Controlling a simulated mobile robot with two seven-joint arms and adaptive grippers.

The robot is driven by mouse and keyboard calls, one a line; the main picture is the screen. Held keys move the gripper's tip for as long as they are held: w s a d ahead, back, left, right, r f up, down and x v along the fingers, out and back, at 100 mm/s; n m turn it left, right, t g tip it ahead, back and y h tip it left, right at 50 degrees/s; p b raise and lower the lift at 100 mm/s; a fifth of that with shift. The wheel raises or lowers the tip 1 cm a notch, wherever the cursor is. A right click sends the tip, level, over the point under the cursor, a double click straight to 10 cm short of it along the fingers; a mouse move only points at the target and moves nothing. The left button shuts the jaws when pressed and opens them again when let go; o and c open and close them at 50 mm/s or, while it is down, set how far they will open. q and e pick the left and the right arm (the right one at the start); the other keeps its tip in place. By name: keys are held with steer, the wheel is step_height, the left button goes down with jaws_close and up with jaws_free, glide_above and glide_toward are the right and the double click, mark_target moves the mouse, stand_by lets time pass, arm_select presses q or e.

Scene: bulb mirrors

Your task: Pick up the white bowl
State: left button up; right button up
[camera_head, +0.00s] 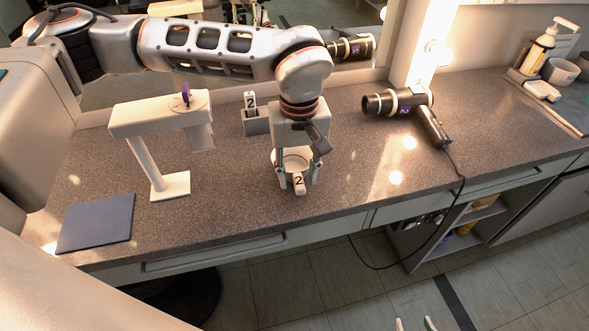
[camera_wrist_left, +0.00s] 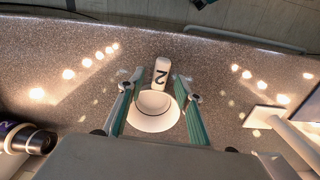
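The white bowl (camera_head: 291,160) stands upright on the speckled counter, beneath my left gripper. It also shows in the left wrist view (camera_wrist_left: 153,118), between the two green fingers. My left gripper (camera_head: 297,180) is open and points down, with a finger on either side of the bowl; whether either touches it is unclear. A white block marked 2 (camera_head: 299,183) is right beside the bowl on the counter's front side, also near the fingertips. My right gripper (camera_head: 415,324) shows only its two fingertips at the bottom edge, apart and empty, well away from the bowl.
A white stand (camera_head: 158,118) is left of the bowl, and a dark blue mat (camera_head: 96,222) lies at the left. A grey holder (camera_head: 257,123) with a 2 tag is behind. A hair dryer (camera_head: 410,107) with a cord lies right. Counter between bowl and dryer is clear.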

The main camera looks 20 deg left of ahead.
arm_select(q)
step_height(320, 180, down, 3)
steer(key=shift+c, duration=0.4)
jaws_close()
arm_select(e)
steer(key=shift+w+r, duration=0.2)
steer(key=shift+w, duration=0.3)
